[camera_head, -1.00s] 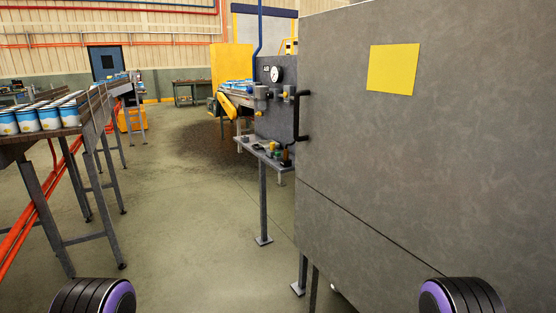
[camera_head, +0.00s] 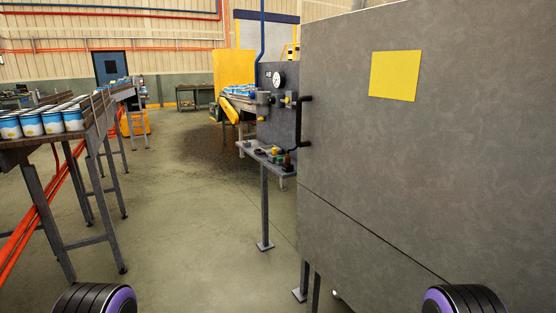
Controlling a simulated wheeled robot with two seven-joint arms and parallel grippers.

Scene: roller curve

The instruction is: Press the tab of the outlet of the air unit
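The air unit (camera_head: 264,98) is mounted on a grey panel (camera_head: 283,70) left of the large grey cabinet, below a round white gauge (camera_head: 278,79). It has small grey bodies and yellow parts. Its outlet and tab are too small to make out from here. A blue pipe (camera_head: 262,35) comes down to the panel from above. Neither gripper is in view. Only dark round parts of my arms with purple rims show at the bottom edge, far from the air unit.
A large grey cabinet (camera_head: 400,170) with a yellow sheet (camera_head: 395,76) and black handle (camera_head: 304,120) fills the right. A small shelf (camera_head: 262,150) with small items stands below the air unit. A conveyor with blue-white cans (camera_head: 52,121) runs along the left. The middle floor (camera_head: 190,215) is clear.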

